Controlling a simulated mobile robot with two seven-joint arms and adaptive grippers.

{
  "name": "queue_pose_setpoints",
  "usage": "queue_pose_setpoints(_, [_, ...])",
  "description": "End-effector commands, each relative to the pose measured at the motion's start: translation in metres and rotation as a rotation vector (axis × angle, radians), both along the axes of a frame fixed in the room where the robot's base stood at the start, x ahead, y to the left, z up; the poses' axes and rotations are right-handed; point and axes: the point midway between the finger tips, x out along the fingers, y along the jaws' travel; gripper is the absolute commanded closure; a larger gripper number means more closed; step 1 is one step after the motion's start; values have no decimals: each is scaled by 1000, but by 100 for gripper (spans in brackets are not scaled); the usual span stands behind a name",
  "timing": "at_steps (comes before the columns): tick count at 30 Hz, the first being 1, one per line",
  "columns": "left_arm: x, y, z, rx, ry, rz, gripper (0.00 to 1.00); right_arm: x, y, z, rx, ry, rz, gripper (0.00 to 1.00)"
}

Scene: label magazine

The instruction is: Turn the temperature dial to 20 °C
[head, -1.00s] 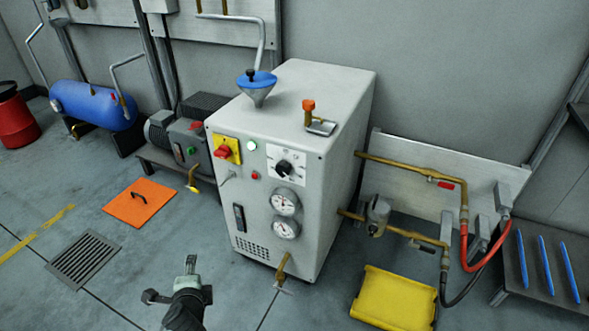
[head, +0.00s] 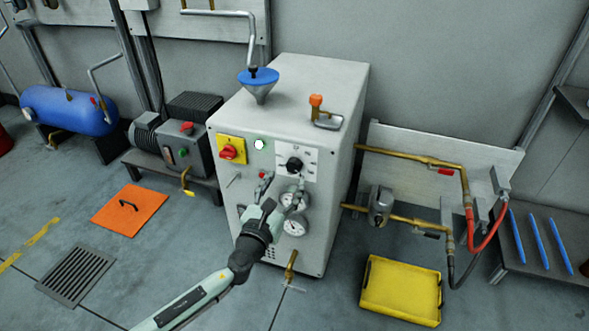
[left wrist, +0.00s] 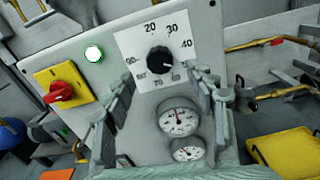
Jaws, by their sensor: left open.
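The temperature dial is a black round knob (head: 293,164) on a white scale plate (head: 311,160) on the front of the grey machine. In the left wrist view the knob (left wrist: 160,60) sits in the upper middle, with 20, 30 and 40 readable around the plate's top and right. I cannot tell clearly where its pointer stands. My left gripper (head: 284,184) is open and empty, in front of the panel just below the dial. In the left wrist view its fingers (left wrist: 166,88) stand apart on either side, below the knob. My right gripper is not in view.
A red switch on a yellow plate (head: 231,150) and a white lamp (head: 259,145) are left of the dial. Two gauges (head: 294,226) sit below it, partly behind my gripper. Brass pipes (head: 420,160) run at the right. A yellow tray (head: 402,288) lies on the floor.

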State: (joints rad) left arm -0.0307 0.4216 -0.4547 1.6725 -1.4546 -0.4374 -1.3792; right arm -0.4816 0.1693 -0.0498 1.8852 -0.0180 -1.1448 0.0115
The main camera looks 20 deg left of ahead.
Motion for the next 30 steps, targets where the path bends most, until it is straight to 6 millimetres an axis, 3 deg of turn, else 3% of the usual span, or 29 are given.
queue_pose_setpoints(3, [22, -1, 1, -2, -2, 1, 44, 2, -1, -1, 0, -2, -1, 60])
queue_pose_setpoints(10, [53, -2, 1, -4, -1, 1, 44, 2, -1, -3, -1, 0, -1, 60])
queue_pose_setpoints(21, [60, -2, 0, -5, 1, 2, 44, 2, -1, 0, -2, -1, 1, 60])
queue_pose_setpoints(30, [60, -1, 0, -5, 1, 2, 79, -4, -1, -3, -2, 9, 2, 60])
